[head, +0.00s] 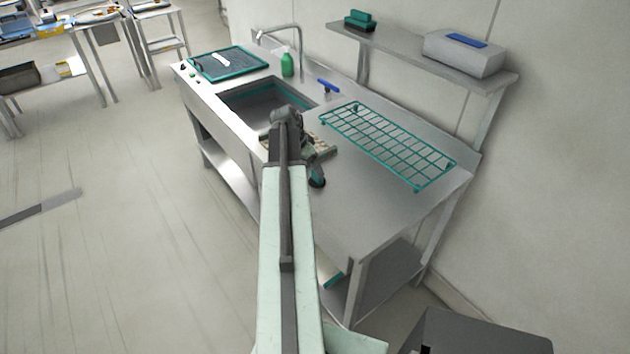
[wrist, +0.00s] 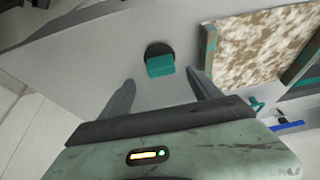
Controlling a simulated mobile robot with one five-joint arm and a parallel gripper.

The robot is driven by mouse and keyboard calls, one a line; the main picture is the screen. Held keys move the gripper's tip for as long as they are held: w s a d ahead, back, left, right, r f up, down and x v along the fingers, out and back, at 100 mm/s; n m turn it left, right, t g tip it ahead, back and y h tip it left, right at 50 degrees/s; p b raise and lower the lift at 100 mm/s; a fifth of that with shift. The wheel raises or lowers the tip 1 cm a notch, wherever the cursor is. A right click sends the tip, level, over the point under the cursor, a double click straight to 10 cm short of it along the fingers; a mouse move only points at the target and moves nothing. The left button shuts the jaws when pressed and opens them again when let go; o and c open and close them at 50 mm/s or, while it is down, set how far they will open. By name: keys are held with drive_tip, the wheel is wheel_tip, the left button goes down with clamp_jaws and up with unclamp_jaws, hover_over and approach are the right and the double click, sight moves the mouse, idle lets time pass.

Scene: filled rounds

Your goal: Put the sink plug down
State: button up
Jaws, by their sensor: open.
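The sink plug, a black disc with a teal block grip (wrist: 160,66), shows in the wrist view on the grey steel worktop (wrist: 100,65). My gripper (wrist: 160,78) is open, with one dark finger on each side of the plug's near end and a gap to each. The plug looks free of both fingers. In the head view my gripper (head: 314,168) is over the worktop, right of the sink basin (head: 262,98).
A speckled board with teal edges (wrist: 255,45) lies close to the right of the plug. A teal wire rack (head: 385,145), a blue-handled tool (head: 328,87), a green bottle (head: 287,65) and a tap (head: 275,32) stand farther back. The worktop's front right is clear.

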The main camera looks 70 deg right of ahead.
drive_tip(key=b+x, duration=0.5)
drive_tip(key=x, duration=0.2)
drive_tip(key=shift+w+d, duration=0.1)
drive_tip(key=shift+w, duration=0.05)
drive_tip(key=shift+r, duration=0.2)
clamp_jaws()
drive_tip(key=shift+r+p, duration=0.4)
wheel_tip(320, 180, up, 3)
drive_tip(key=p, duration=0.3)
drive_tip(key=w+a, duration=0.1)
drive_tip(key=a, duration=0.6)
drive_tip(key=w+a+r+p, duration=0.1)
drive_tip(key=w+a, duration=0.1)
drive_tip(key=a, duration=0.6)
drive_tip(key=shift+w+a, duration=0.25)
drive_tip(key=shift+w, duration=0.05)
